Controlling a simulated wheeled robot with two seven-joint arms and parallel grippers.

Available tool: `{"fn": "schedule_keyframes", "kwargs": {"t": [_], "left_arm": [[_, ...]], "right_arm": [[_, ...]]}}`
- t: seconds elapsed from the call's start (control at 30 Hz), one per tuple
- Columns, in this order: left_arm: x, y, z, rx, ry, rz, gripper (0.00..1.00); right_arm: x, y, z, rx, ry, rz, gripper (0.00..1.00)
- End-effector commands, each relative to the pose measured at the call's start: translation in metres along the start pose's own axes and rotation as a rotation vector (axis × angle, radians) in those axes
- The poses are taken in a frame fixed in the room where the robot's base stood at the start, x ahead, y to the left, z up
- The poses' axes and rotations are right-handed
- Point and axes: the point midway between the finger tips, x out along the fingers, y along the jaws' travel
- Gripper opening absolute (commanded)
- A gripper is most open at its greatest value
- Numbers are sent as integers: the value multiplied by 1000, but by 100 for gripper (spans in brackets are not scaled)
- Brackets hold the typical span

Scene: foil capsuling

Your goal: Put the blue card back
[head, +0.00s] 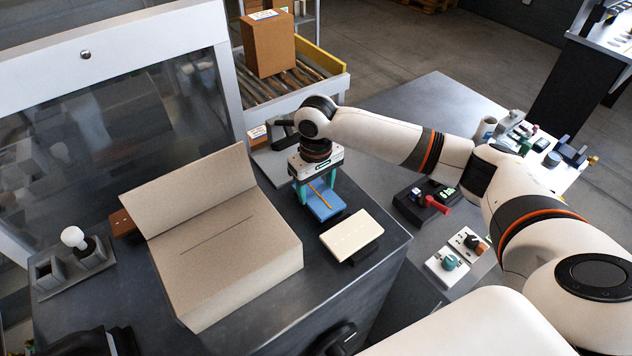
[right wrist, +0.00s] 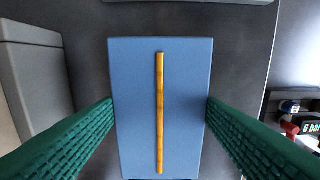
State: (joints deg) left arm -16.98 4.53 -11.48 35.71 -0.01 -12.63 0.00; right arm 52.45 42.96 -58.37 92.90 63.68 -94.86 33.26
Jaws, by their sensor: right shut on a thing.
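The blue card (head: 326,211) is a thick blue slab with an orange line along its middle. It is below my right gripper (head: 317,194), near the back right of the dark worktop. In the right wrist view the card (right wrist: 135,100) lies between the two green ribbed fingers of the right gripper (right wrist: 160,105), which meet its two long sides. The gripper is shut on it. A dark piece shows at the card's lower right edge; I cannot tell whether the card rests on it or hangs just above. My left gripper is not in view.
A cream block (head: 351,234) on a dark stand is close in front of the card. A large tan folded-open box form (head: 240,255) fills the worktop's middle. A grey holder with a white knob (head: 74,237) is at left. Red-handled controls (head: 436,204) are to the right.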

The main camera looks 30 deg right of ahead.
Motion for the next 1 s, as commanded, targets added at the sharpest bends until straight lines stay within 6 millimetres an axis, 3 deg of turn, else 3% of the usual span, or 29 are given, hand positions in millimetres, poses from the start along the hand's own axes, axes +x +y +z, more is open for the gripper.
{"fn": "schedule_keyframes", "kwargs": {"t": [0.37,0.4,0.5,0.87,1.0], "left_arm": [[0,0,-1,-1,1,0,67],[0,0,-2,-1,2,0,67],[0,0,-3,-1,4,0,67],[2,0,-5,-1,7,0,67],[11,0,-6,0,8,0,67]], "right_arm": [[6,0,0,0,0,0,37],[5,0,0,0,0,-1,69],[5,0,0,0,0,-1,84],[0,0,1,0,-3,0,84],[-18,0,1,-1,-5,-1,84]]}}
